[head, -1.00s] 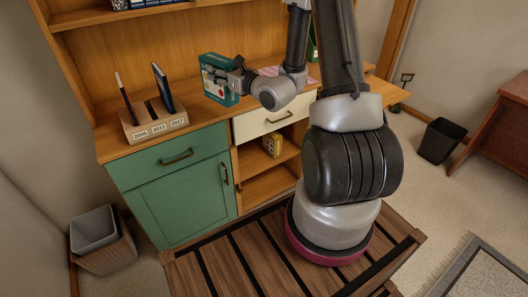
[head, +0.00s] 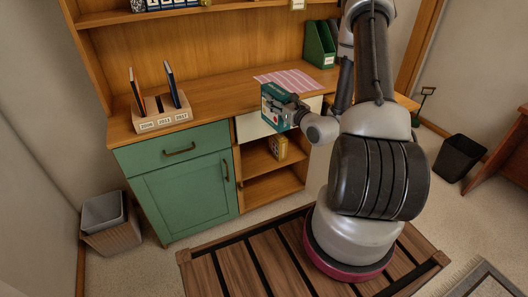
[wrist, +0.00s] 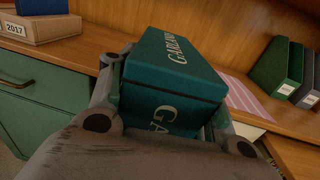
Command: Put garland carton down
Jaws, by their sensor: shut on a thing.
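The garland carton (head: 276,106) is a dark green box; its "GARLAND" lettering shows in the wrist view (wrist: 172,85). My gripper (head: 293,110) is shut on it, with a finger on each side of the carton in the wrist view (wrist: 165,100). In the head view the carton is at the front edge of the wooden desk top (head: 222,98), in front of the white drawer (head: 252,126). I cannot tell whether its base touches anything.
A pink striped sheet (head: 290,78) lies on the desk behind the carton. A wooden holder with year labels (head: 162,121) stands at the left, and green file boxes (head: 319,45) at the back right. The desk top between holder and sheet is clear. A yellow box (head: 278,147) sits on the shelf below.

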